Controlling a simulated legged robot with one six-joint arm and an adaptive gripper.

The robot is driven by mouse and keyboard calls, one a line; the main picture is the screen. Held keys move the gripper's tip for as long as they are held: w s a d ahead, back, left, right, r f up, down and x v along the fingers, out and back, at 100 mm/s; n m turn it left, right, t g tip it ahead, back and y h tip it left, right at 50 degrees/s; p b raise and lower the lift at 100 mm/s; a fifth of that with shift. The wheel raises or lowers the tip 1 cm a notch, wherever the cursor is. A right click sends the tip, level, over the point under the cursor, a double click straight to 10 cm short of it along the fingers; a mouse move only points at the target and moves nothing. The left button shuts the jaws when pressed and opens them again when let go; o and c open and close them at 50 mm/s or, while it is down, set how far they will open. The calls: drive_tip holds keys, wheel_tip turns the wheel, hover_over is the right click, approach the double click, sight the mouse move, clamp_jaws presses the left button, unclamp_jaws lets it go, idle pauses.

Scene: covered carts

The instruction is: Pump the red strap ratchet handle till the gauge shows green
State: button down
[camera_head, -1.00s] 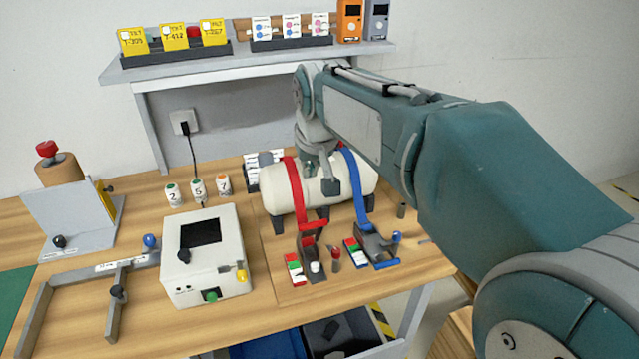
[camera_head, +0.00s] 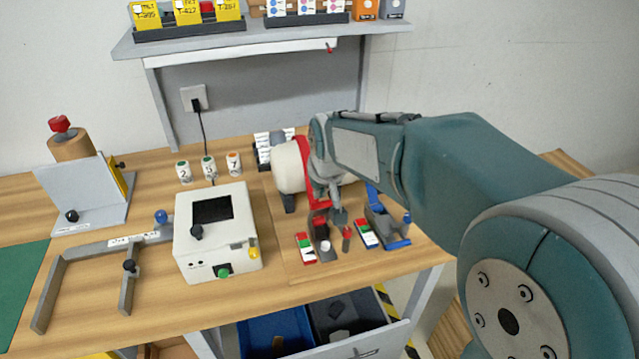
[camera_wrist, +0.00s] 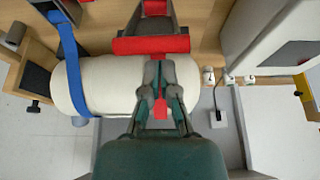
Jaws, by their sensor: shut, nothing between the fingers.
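The red ratchet handle (camera_head: 319,206) is a red crossbar on a dark ratchet body (camera_head: 322,229) at the front of the white tank (camera_head: 290,168). In the wrist view the red handle (camera_wrist: 150,45) lies crosswise just beyond my fingertips; I cannot tell whether they touch it. My gripper (camera_head: 339,222) is shut and empty, pointing down beside the red ratchet. It also shows in the wrist view (camera_wrist: 160,64), above the red strap (camera_wrist: 160,108). The red ratchet's gauge (camera_head: 305,248) is a strip with red, white and green parts; its reading is too small to tell.
A blue strap (camera_wrist: 68,60) and blue ratchet (camera_head: 384,228) with its own gauge (camera_head: 366,235) stand close on the right. A white box (camera_head: 216,235) with a screen stands left. Small numbered cups (camera_head: 208,167) stand behind it. My arm hides part of the tank.

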drive_tip(key=shift+s+d, duration=0.1)
drive_tip(key=shift+d, duration=0.2)
drive_tip(key=shift+s+f+t, duration=0.15)
drive_tip(key=shift+s+t, duration=0.15)
drive_tip(key=shift+s, duration=0.1)
